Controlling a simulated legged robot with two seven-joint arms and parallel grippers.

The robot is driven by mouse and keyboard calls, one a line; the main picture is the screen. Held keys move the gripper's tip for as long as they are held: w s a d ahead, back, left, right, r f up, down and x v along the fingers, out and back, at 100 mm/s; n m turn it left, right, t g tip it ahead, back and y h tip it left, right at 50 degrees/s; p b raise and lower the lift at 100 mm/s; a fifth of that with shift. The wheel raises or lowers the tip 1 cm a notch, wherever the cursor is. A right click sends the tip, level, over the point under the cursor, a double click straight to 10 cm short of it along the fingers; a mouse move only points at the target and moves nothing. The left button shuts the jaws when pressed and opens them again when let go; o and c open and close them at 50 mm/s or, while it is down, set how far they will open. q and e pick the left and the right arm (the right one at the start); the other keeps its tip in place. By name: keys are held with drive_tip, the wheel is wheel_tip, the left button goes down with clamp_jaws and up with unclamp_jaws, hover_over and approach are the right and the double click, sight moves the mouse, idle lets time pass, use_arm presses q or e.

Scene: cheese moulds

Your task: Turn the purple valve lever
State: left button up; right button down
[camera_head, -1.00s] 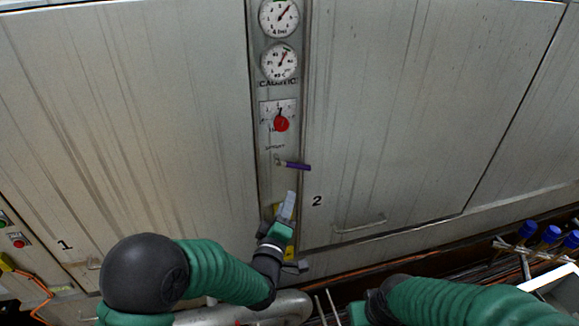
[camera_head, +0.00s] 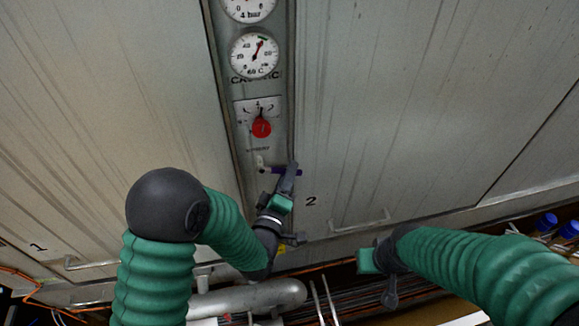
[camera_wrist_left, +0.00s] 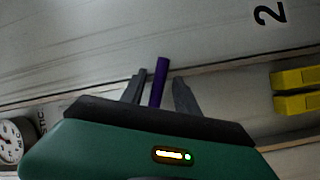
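The purple valve lever (camera_head: 278,171) sticks out to the right from a pale pivot (camera_head: 261,163) on the narrow grey panel, below the red knob. My left gripper (camera_head: 289,178) is at the lever, its dark finger crossing in front of the lever's right part. In the left wrist view the purple lever (camera_wrist_left: 159,78) stands between the two spread fingers, with a gap on each side. The left gripper is open around it. My right gripper (camera_head: 389,291) hangs low, right of the panel, away from the lever; its fingers are not clear.
The red knob (camera_head: 261,127) and a round gauge (camera_head: 254,55) are above the lever. A large door marked 2 (camera_head: 400,110) with a low handle (camera_head: 360,224) is to the right. A thick pipe (camera_head: 250,298) runs below. Blue-capped bottles (camera_head: 566,229) stand far right.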

use_arm(q)
drive_tip(key=shift+s+d+r, duration=0.1)
drive_tip(key=shift+s+d, duration=0.1)
drive_tip(key=shift+s, duration=0.1)
drive_tip(key=shift+s+d+r, duration=0.1)
drive_tip(key=shift+s, duration=0.05)
drive_tip(key=shift+c, duration=2.2)
drive_tip(key=shift+w+a, duration=0.35)
drive_tip(key=shift+w, duration=0.05)
clamp_jaws()
